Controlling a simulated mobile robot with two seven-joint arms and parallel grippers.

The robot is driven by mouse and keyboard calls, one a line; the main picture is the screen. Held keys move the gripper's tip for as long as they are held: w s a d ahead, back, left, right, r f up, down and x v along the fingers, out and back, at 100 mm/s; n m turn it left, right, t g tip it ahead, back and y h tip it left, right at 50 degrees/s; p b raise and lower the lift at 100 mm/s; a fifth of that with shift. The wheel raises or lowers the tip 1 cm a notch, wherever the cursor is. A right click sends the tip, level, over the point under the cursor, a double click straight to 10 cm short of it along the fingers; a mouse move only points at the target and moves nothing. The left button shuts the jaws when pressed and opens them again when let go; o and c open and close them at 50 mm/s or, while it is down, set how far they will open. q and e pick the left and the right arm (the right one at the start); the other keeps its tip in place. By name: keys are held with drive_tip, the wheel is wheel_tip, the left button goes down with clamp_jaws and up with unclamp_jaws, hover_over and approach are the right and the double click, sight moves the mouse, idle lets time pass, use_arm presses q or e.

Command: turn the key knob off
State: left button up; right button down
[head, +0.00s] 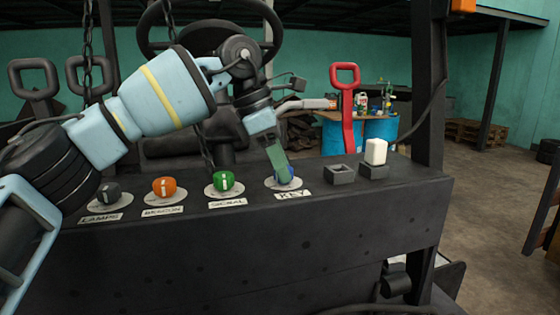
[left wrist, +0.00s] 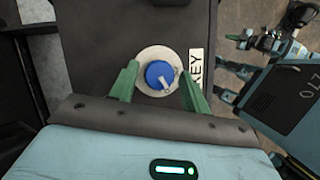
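The blue key knob (left wrist: 158,74) sits on a round pale plate on the dark panel, beside the KEY label (left wrist: 195,67). A pale mark on the knob points to the lower right in the left wrist view. My left gripper (left wrist: 158,82) is open, its two green fingers on either side of the knob with a visible gap to it. In the head view the gripper (head: 277,155) comes down from above and partly hides the knob (head: 286,175). My right gripper cannot be made out.
Left of the key are the green SIGNAL knob (head: 223,181), the orange BEACON knob (head: 164,187) and the dark LAMPS knob (head: 109,193). To the right are an empty square socket (head: 340,175) and a white rocker (head: 376,151). A red lever (head: 347,110) stands behind the panel.

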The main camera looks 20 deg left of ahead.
use_arm(q)
drive_tip(key=c, duration=0.7)
drive_tip(key=shift+n, duration=0.3)
use_arm(e)
drive_tip(key=shift+w+r, duration=0.1)
drive_tip(key=shift+w, duration=0.05)
use_arm(q)
drive_tip(key=shift+r+n+t, duration=0.1)
drive_tip(key=shift+n+t, duration=0.2)
drive_tip(key=shift+n, duration=0.2)
drive_tip(key=shift+n+t, duration=0.3)
drive_tip(key=shift+n, duration=0.4)
drive_tip(key=n, duration=0.2)
drive_tip(key=n+t+y, duration=0.1)
drive_tip(key=n, duration=0.1)
drive_tip(key=shift+s+d+n+y, duration=0.15)
drive_tip(key=shift+n+y, duration=0.15)
drive_tip(key=n, duration=0.2)
drive_tip(key=n+y, duration=0.1)
drive_tip(key=n, duration=0.1)
drive_tip(key=shift+d+t+y, duration=0.1)
drive_tip(key=shift+t+y, duration=0.2)
drive_tip(key=shift+t, duration=0.1)
use_arm(e)
drive_tip(key=shift+w+r, duration=0.2)
drive_tip(key=shift+r, duration=0.05)
use_arm(q)
drive_tip(key=shift+n, duration=0.3)
drive_tip(key=o, duration=1)
